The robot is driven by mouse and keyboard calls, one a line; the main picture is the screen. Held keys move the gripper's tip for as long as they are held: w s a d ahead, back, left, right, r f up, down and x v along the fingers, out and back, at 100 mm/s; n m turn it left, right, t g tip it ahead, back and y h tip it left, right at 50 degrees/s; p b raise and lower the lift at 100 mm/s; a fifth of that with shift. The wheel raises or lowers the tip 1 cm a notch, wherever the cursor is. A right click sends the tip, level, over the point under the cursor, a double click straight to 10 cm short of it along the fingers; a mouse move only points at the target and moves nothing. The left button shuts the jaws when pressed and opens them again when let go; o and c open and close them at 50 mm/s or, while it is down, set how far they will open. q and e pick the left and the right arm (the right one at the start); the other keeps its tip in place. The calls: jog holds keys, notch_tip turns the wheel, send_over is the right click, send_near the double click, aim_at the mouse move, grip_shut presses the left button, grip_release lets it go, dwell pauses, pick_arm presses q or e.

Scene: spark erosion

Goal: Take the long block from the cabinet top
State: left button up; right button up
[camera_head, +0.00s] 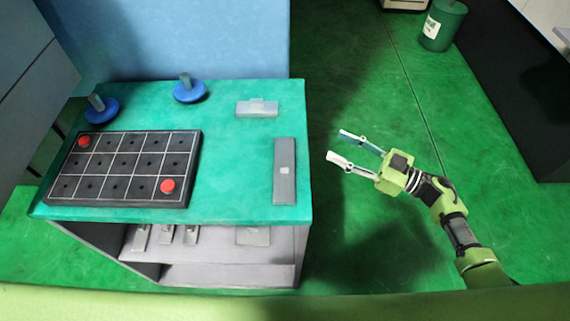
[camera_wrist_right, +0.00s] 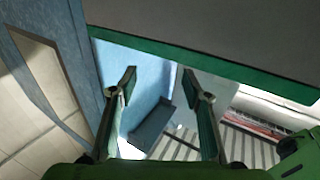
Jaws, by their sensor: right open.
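The long block (camera_head: 285,172) is a grey bar with a small light square at its middle. It lies flat near the right edge of the teal cabinet top (camera_head: 232,165). My right gripper (camera_head: 336,146) is open and empty, to the right of the cabinet in the head view, its fingers pointing left toward it and apart from the block. In the right wrist view its two fingers (camera_wrist_right: 160,76) are spread. A blue-grey box shape (camera_wrist_right: 152,124) shows between them there; I cannot tell what it is. My left gripper is not in view.
A shorter grey block (camera_head: 257,108) lies behind the long one. A black gridded tray (camera_head: 127,198) with red discs and two blue round-based pieces (camera_head: 190,92) fill the left and back. Grey parts sit on the shelf (camera_head: 210,272) below. A green bin (camera_head: 442,24) stands far right.

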aim_at(286, 160)
jog(key=s+a+r+n+g, duration=0.2)
jog(key=s+r+n+g, duration=0.35)
jog(key=s+g, duration=0.2)
jog(key=shift+g, duration=0.65)
jog(key=a+b, duration=0.1)
jog(key=a, duration=0.6)
jog(key=shift+w+a+f, duration=0.1)
jog(key=shift+a+f, duration=0.05)
jog(key=shift+a, duration=0.25)
jog(key=a, duration=0.1)
jog(key=a+b, duration=0.1)
jog(key=a, duration=0.1)
jog(key=a+b, duration=0.1)
jog(key=shift+a+f, duration=0.15)
jog(key=shift+f, duration=0.1)
jog(key=shift+a, duration=0.55)
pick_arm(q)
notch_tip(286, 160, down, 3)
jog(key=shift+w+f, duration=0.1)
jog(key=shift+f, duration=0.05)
pick_arm(e)
jog(key=shift+d, duration=0.1)
jog(key=shift+r, duration=0.1)
grip_shut()
